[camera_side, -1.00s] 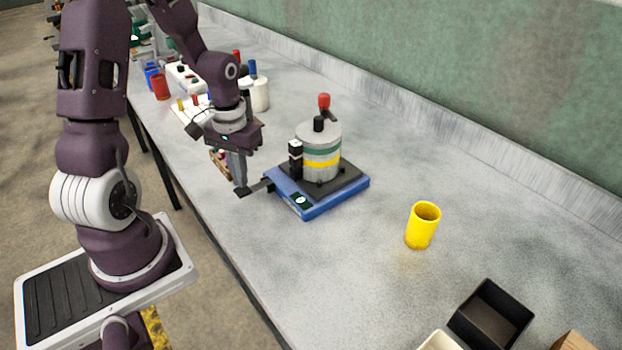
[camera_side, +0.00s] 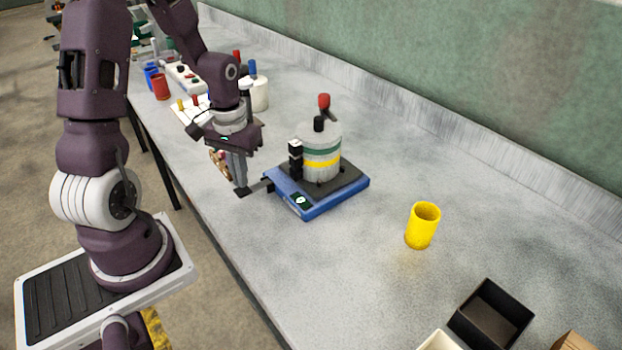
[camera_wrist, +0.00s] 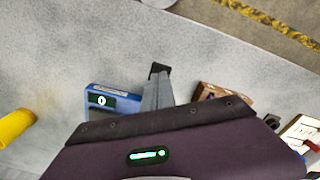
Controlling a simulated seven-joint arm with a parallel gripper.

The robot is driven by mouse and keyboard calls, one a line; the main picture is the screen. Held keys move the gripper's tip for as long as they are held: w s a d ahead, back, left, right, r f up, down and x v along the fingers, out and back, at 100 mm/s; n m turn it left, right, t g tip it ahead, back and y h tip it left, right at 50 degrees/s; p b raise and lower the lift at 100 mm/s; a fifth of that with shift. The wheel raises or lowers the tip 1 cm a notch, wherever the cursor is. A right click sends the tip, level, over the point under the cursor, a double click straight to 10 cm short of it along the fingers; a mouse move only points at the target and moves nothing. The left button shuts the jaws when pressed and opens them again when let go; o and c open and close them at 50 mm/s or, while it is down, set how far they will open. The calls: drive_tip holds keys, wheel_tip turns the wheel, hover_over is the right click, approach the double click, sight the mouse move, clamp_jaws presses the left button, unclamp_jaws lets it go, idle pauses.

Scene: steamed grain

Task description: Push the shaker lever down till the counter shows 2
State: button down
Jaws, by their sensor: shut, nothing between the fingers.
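The shaker (camera_side: 320,208) has a blue base, a black platform and a grey drum with green and yellow bands. Its black lever (camera_side: 256,187) sticks out to the left of the base and ends in a flat pad. My gripper (camera_side: 241,186) is shut and empty, pointing down with its tips at the lever's pad. In the wrist view the gripper's tips (camera_wrist: 159,80) overlap the black pad (camera_wrist: 159,68); I cannot tell whether they touch. The counter (camera_wrist: 101,101) on the blue base seems to read 0; it is too small to read in the side view (camera_side: 300,200).
A yellow cup (camera_side: 422,226) and a black open box (camera_side: 491,315) stand to the right. A brown item (camera_wrist: 218,92) lies close to the gripper. Red and blue containers stand farther back. The bench between shaker and cup is clear.

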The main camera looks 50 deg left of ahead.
drive_tip(key=shift+f, duration=1.3)
drive_tip(key=shift+r, duration=3.05)
drive_tip(key=shift+f, duration=1.65)
drive_tip(key=shift+f, duration=1.45)
wheel_tip(320, 180, up, 6)
drive_tip(key=shift+r, duration=0.1)
